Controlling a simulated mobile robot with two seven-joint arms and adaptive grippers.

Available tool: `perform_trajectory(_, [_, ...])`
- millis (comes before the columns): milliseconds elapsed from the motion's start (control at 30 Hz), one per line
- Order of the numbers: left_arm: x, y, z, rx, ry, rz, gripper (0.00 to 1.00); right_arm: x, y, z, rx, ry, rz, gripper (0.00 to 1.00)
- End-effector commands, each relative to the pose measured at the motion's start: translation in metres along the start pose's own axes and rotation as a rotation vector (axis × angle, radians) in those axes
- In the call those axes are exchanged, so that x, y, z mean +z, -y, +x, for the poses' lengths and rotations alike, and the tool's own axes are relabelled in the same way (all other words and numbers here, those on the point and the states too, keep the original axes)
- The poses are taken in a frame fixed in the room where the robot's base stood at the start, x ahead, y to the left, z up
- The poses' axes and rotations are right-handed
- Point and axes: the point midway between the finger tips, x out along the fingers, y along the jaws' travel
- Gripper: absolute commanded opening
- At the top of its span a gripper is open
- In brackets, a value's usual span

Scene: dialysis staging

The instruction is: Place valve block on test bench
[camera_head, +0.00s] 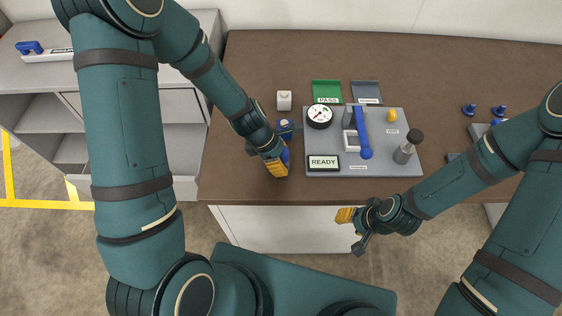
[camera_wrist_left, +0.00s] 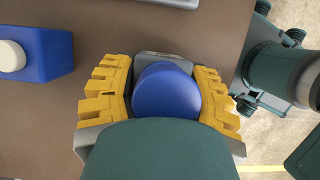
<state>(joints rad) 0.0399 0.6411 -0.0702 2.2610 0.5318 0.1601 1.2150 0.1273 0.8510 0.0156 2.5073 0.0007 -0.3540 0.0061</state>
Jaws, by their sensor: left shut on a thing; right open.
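My left gripper (camera_head: 277,166) is shut on the valve block, at the left edge of the test bench (camera_head: 385,165). In the left wrist view, the valve block's round blue knob (camera_wrist_left: 167,94) sits between the yellow fingers, with a bit of grey body behind it; the rest is hidden. The test bench is a grey plate on the brown table, carrying a round gauge (camera_head: 319,116), a READY display (camera_head: 323,162), a blue lever (camera_head: 363,130) and a dark-topped cylinder (camera_head: 405,150). My right gripper (camera_head: 352,230) is open and empty, off the table's front edge.
A green PASS tray (camera_head: 327,91) and a grey tray (camera_head: 367,91) lie behind the bench. A white block (camera_head: 284,100) stands left of them. A blue block with a pale cap (camera_wrist_left: 35,65) is near my left gripper. Blue-knobbed parts (camera_head: 469,110) stand at right.

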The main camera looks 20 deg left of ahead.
Motion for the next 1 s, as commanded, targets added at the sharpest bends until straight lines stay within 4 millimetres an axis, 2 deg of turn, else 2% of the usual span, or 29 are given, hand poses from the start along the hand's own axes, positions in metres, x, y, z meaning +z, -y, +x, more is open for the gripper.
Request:
perform_trajectory(33, [-0.002, 0.0, 0.006, 0.001, 0.001, -0.001, 0.06, 0.001, -0.001, 0.003, 0.0, 0.002, -0.001, 0.47])
perform_trajectory(400, [-0.003, -0.001, 0.008, 0.002, 0.001, 0.001, 0.06, 0.002, -0.002, 0.005, 0.0, 0.004, -0.001, 0.47])
perform_trajectory(433, [-0.003, 0.0, 0.009, 0.001, 0.001, 0.001, 0.54, 0.002, -0.002, 0.005, 0.0, 0.005, -0.001, 0.47])
perform_trajectory(500, [-0.003, 0.0, 0.008, 0.001, 0.001, 0.001, 0.78, 0.002, -0.002, 0.004, 0.0, 0.005, -0.001, 0.47])
perform_trajectory(867, [-0.002, -0.001, 0.006, 0.001, 0.001, 0.001, 0.78, 0.002, -0.001, 0.002, 0.0, 0.004, -0.001, 0.47])
perform_trajectory(1000, [-0.001, -0.001, -0.008, 0.004, 0.0, 0.001, 0.78, -0.001, 0.001, -0.003, 0.0, 0.0, 0.0, 0.47])
